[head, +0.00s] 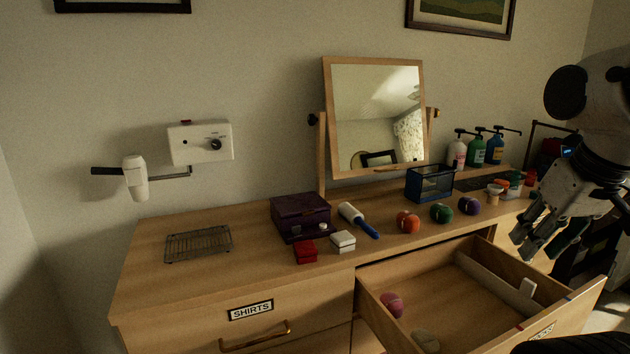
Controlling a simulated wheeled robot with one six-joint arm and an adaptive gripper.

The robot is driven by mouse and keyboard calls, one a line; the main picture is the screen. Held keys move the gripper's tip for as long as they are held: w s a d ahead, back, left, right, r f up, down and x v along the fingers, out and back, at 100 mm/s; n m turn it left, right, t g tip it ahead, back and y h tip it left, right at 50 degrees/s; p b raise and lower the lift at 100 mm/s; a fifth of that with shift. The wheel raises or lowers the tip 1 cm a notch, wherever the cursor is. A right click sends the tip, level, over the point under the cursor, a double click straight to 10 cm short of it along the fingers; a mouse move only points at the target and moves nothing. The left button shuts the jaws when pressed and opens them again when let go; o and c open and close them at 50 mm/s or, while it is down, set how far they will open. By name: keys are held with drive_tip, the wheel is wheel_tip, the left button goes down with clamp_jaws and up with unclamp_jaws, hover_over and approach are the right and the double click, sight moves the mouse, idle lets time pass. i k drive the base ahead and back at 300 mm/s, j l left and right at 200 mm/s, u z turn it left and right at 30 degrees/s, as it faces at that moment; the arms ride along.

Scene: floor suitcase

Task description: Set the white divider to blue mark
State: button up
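The open drawer (372,318) on the right holds a pale divider board (487,272) that runs front to back near its right side wall. A white tab (527,288) stands up on this board near the drawer front. A small blue mark (568,297) is on the drawer's front rim, close to the board's front end. A red mark (519,327) is further left on the same rim. My gripper (533,252) hangs above the drawer's right side, apart from the tab. Its dark fingers look spread, with nothing visible between them.
A pink ball (391,304) and a pale round thing (426,341) lie in the drawer's left part. The dresser top (190,280) carries a rack, purple box (300,212), lint roller, balls, blue bin (429,184) and bottles. A mirror (375,115) stands behind them.

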sight(521, 301)
drive_tip(key=z, duration=1.05)
